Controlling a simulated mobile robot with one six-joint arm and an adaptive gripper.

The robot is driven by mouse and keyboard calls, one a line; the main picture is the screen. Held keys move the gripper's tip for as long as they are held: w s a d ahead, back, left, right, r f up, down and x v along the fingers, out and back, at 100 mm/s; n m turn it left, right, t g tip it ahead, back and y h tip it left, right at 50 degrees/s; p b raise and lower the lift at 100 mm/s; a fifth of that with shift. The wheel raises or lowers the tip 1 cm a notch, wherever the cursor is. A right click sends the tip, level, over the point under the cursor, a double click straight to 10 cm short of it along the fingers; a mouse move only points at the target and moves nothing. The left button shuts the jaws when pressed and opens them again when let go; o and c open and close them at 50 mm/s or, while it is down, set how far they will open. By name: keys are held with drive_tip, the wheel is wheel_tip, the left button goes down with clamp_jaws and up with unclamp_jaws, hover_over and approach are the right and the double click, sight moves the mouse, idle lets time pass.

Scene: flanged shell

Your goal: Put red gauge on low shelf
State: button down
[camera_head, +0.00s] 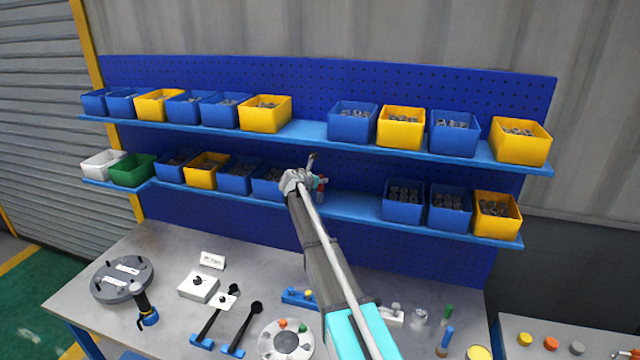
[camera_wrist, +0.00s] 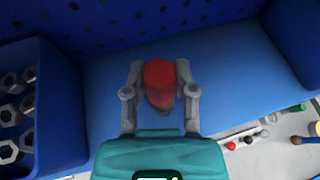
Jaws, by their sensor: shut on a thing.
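My gripper (camera_wrist: 161,95) is shut on the red gauge (camera_wrist: 159,82), which sits between its two grey fingers in the wrist view. In the head view my gripper (camera_head: 298,181) is at the low shelf (camera_head: 350,207), in the gap between its blue bins. A small red part of the gauge (camera_head: 321,183) shows just right of the gripper there; the rest is hidden by my arm. In the wrist view the bare blue low shelf (camera_wrist: 225,75) lies behind and below the gauge. I cannot tell whether the gauge touches it.
A blue bin of nuts (camera_wrist: 22,110) stands close on the left in the wrist view, and another blue bin (camera_wrist: 295,35) on the right. The upper shelf (camera_head: 305,130) with several bins runs above. The workbench (camera_head: 160,245) below holds several tools.

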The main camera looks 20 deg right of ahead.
drive_tip(key=shift+f, duration=0.15)
drive_tip(key=shift+f, duration=0.15)
drive_tip(key=shift+c, duration=2.1)
unclamp_jaws()
drive_tip(key=shift+r, duration=0.25)
drive_tip(key=p+v, duration=0.4)
drive_tip(key=v, duration=0.8)
drive_tip(key=shift+p, duration=0.3)
drive_tip(key=shift+s, duration=0.1)
